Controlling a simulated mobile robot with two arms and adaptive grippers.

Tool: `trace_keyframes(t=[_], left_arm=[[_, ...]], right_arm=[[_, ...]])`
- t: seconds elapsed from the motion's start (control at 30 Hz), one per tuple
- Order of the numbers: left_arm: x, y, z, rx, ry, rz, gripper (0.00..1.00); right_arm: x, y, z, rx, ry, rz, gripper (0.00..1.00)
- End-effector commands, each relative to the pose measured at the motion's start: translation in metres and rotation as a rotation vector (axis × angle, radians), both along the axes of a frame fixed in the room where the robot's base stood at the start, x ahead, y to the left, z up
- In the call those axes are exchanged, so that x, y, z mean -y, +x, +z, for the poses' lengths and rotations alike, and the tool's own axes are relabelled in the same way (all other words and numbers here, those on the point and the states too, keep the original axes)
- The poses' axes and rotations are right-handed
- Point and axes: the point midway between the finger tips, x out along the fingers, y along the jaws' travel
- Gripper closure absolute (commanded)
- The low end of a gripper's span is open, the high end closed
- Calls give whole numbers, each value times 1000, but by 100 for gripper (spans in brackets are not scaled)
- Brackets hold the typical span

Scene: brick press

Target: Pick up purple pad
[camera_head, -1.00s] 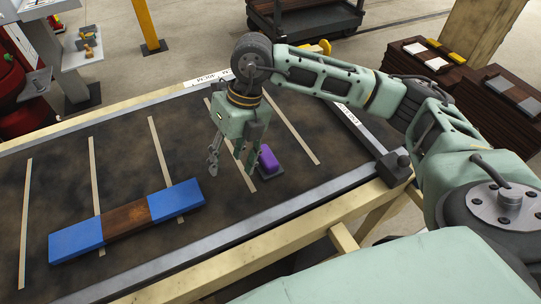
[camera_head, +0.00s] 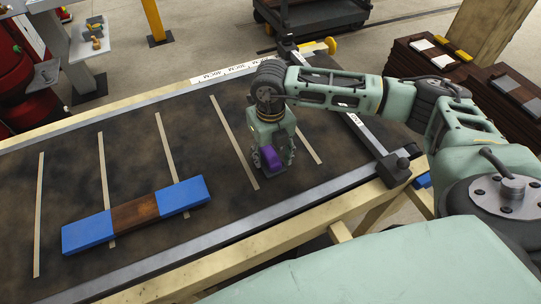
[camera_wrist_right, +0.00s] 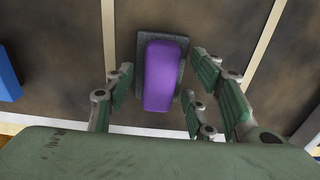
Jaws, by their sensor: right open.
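The purple pad (camera_head: 270,157) sits on a dark grey base on the brown table top. It also shows in the right wrist view as a rounded purple block (camera_wrist_right: 163,75) on its grey base (camera_wrist_right: 144,44). My right gripper (camera_head: 272,162) is over the pad. In the right wrist view its fingers (camera_wrist_right: 165,90) are spread, one side left of the pad and the other right of it, with gaps between. My left gripper is not in view.
A long bar (camera_head: 135,212) with blue ends and a brown middle lies on the table to the left. Light strips (camera_head: 170,140) cross the table. A metal rail (camera_head: 215,235) runs along the near edge. Stacked dark bricks (camera_head: 425,58) stand beyond the right side.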

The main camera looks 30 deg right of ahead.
Motion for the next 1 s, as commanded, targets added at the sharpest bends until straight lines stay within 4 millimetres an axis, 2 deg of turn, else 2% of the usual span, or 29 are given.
trace_keyframes(t=[0.17, 0.7, 1.0], left_arm=[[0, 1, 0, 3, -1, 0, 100], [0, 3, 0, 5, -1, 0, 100], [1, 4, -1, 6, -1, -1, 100]], right_arm=[[0, 0, -1, 0, 0, 1, 52], [0, 0, 0, 0, 1, 1, 99], [-1, 1, 1, 2, 2, 1, 100]])
